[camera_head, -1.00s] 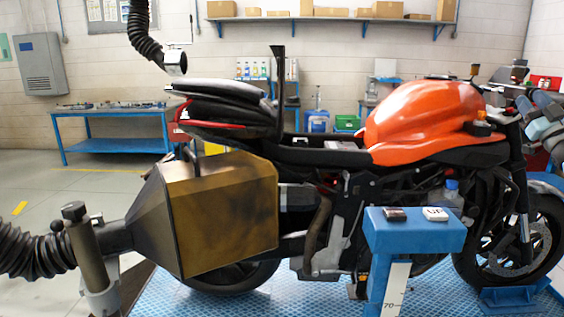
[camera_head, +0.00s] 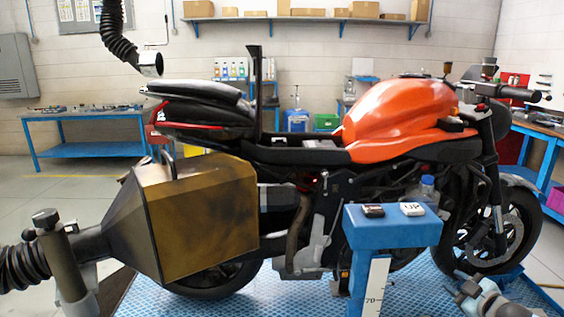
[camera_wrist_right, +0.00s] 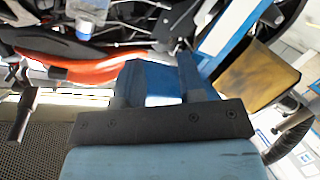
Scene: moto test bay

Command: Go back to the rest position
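My right gripper (camera_head: 462,288) is low at the right edge of the head view, in front of the motorcycle's front wheel and right of the blue stand. Only its grey and pale blue end shows. In the right wrist view my gripper's dark mounting bar and pale blue body fill the lower middle. I see nothing clearly held. My left gripper is not in view.
The motorcycle (camera_head: 395,112) stands on a blue ribbed platform (camera_head: 285,297). A blue stand (camera_head: 365,232) in front of it carries two small items. An exhaust extraction hood (camera_head: 205,220) is at its rear. A blue workbench (camera_head: 85,150) stands back left. Floor at far left is clear.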

